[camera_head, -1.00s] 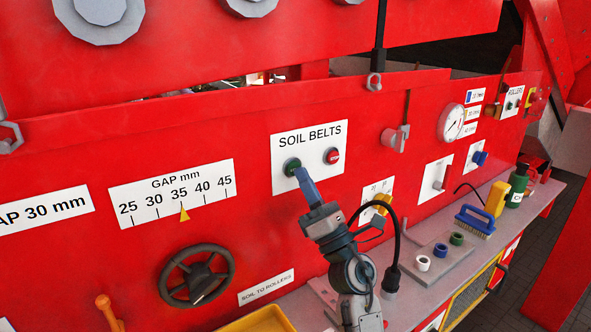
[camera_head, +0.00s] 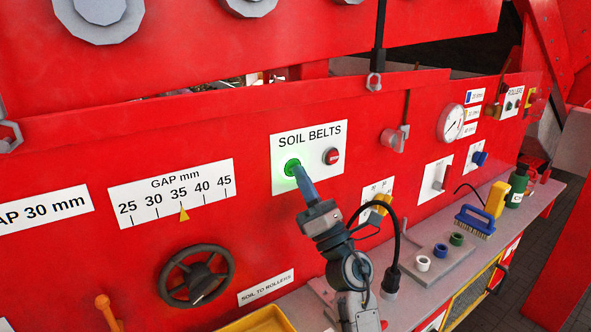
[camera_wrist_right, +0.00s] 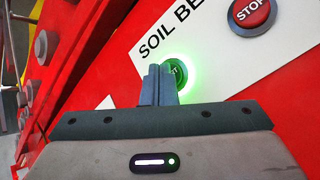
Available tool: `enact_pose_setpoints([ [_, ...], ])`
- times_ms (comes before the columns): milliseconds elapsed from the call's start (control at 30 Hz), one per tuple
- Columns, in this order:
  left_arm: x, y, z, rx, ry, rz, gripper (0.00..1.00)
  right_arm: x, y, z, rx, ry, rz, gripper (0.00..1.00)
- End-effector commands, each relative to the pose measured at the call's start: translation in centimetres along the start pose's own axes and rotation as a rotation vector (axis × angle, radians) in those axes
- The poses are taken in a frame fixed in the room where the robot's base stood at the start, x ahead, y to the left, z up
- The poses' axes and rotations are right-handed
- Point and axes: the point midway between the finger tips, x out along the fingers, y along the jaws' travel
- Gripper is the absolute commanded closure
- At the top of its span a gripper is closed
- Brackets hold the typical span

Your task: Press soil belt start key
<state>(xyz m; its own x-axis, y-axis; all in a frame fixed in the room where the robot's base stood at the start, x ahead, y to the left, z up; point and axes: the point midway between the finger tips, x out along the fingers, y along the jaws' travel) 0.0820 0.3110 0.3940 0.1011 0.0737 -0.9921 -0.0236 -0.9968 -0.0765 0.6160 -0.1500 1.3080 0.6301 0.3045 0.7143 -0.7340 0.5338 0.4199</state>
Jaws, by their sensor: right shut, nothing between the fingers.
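The white SOIL BELTS panel (camera_head: 310,138) is on the red machine wall, with a green start key (camera_head: 291,167) at left and a red stop key (camera_head: 332,156) at right. The green key glows with a bright green ring, also in the right wrist view (camera_wrist_right: 181,72). My right gripper (camera_head: 299,172) is shut and empty, its fingertips at the green key and partly covering it. In the wrist view the closed fingers (camera_wrist_right: 158,84) overlap the key's left part; they appear to touch it. The red key there (camera_wrist_right: 251,13) reads STOP. My left gripper is not in view.
A dark handwheel (camera_head: 197,276) and a GAP mm scale (camera_head: 173,194) are at left. A grey shelf (camera_head: 420,272) at right carries rings, a blue brush (camera_head: 474,221), a yellow item (camera_head: 496,199) and a green bottle (camera_head: 517,186). A black cable (camera_head: 394,235) rises near my right arm.

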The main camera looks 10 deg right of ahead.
Motion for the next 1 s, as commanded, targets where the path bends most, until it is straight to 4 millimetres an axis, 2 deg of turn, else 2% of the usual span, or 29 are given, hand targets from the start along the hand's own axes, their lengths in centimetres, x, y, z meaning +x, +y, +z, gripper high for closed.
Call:
enact_pose_setpoints([
  [833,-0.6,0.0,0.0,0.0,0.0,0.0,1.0,-1.3,0.9,0.9,0.0,0.0,0.0,1.0],
  [1000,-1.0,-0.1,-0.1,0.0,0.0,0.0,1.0,-2.2,1.6,1.6,-0.001,0.001,-0.001,1.0],
])
